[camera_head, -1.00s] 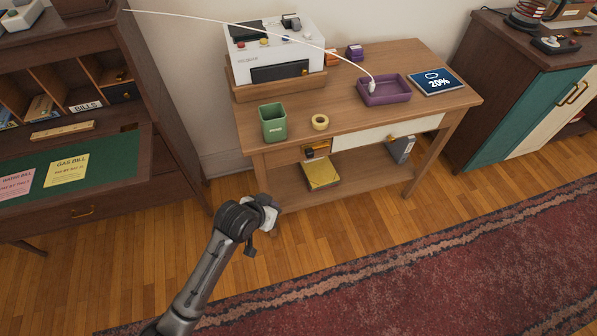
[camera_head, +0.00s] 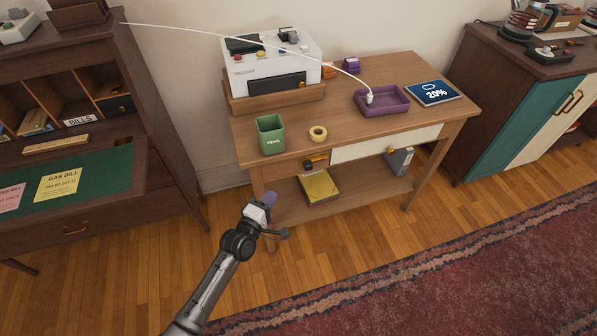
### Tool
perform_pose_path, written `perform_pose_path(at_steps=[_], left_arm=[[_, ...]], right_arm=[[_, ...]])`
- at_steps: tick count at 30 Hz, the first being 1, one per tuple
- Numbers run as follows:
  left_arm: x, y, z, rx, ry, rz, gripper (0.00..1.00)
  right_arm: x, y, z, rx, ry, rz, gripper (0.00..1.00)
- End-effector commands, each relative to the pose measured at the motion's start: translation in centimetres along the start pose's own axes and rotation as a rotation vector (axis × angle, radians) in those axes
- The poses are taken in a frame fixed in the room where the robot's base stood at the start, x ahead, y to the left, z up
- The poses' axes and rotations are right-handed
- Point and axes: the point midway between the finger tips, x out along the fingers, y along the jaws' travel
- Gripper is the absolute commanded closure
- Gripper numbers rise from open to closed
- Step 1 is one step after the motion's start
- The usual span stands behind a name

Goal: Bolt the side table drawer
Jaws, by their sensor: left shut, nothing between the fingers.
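The wooden side table (camera_head: 345,113) stands in the middle, with a cream drawer front (camera_head: 372,147) under its top. A small brass knob (camera_head: 391,149) shows on the drawer front. A brass and black fitting, apparently the bolt (camera_head: 316,161), sits left of the drawer front. Whether the drawer is fully closed or the bolt is across is too small to tell. My left gripper (camera_head: 269,199) is shut and empty. It appears in front of the table's left leg, below and left of the bolt and apart from it. My right gripper is not in view.
On the tabletop are a green pens cup (camera_head: 270,135), a tape roll (camera_head: 318,133), a purple tray (camera_head: 382,101) and a white machine (camera_head: 270,62). A yellow book (camera_head: 319,188) lies on the lower shelf. A desk (camera_head: 95,165) stands left. Floor in front is clear.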

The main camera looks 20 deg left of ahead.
Motion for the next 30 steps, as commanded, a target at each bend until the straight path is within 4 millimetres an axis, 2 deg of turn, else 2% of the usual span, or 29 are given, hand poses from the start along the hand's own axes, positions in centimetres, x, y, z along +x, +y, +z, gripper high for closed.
perform_pose_path(at_steps=[13,17,23,30], left_arm=[[0.0,0.0,0.0,-0.023,-0.001,-0.002,1.00],[0.6,-0.1,0.0,-0.023,-0.001,-0.002,1.00],[3.4,-0.3,0.1,-0.021,-0.002,0.000,1.00],[8.0,-0.4,0.1,-0.022,-0.002,-0.001,1.00]], right_arm=[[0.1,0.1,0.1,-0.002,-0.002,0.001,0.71],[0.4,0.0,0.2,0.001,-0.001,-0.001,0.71],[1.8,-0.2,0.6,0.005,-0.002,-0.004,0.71],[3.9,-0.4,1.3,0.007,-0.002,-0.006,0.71]])
